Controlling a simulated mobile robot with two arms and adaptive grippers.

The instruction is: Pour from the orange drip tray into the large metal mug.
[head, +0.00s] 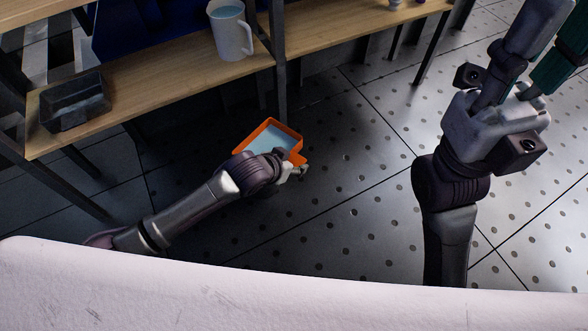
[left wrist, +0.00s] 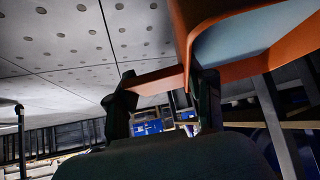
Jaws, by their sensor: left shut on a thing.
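The orange drip tray (head: 268,124) holds pale blue liquid and is in the air over the floor, in front of the shelf. My left gripper (head: 292,171) is shut on the tray's near right corner. In the left wrist view the tray (left wrist: 187,35) fills the upper right, and an orange part of it lies between the two dark fingers (left wrist: 163,88). The large metal mug (head: 232,40) stands upright on the wooden shelf, above and left of the tray, with pale blue inside. My right gripper (head: 548,50) is raised at the upper right; its fingertips run out of view.
The wooden shelf (head: 165,82) has dark metal posts; one post (head: 278,60) stands just right of the mug. A dark metal box (head: 75,102) sits at the shelf's left end. The perforated floor (head: 350,170) is clear between my arms.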

